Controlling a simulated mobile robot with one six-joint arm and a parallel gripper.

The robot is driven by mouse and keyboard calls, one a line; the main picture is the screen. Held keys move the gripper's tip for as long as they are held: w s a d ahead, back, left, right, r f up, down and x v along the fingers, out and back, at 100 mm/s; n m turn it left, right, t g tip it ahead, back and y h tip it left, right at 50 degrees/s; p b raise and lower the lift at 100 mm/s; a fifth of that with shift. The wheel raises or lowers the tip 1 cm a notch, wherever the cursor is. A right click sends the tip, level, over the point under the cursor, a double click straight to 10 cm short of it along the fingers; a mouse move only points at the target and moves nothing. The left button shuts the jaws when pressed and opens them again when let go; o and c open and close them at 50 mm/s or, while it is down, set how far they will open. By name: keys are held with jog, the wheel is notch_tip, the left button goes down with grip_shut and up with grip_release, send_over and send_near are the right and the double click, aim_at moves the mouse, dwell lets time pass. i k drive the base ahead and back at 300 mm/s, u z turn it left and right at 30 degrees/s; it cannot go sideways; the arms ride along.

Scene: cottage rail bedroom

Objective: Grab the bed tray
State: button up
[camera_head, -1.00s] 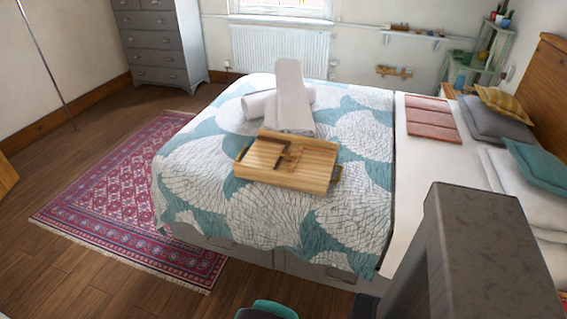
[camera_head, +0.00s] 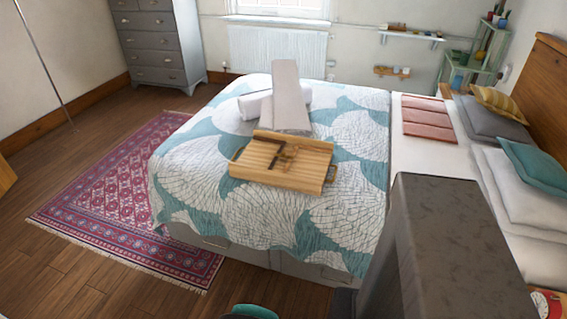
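The bed tray (camera_head: 252,172) is light slatted wood. It lies on the teal and white patterned quilt of the bed (camera_head: 340,220), near the middle. A small brown wooden piece rests on its top or belongs to it; I cannot tell which. The tray has a raised edge at the back and what look like handles at its left and right ends. My gripper is not in view. A dark grey part of my own body fills the lower right and hides part of the bed's near side.
Rolled and folded pale towels (camera_head: 288,100) lie just behind the tray. Pillows (camera_head: 490,125) and a pink folded cloth (camera_head: 430,118) are at the right. A patterned rug (camera_head: 110,195) and open wooden floor lie left of the bed. A teal object (camera_head: 252,312) shows at the bottom edge.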

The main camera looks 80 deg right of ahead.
aim_at(307, 172)
jog(key=u, duration=0.05)
jog(key=k, duration=1)
jog(key=z, duration=0.4)
jog(key=i, duration=0.5)
jog(key=u, duration=0.05)
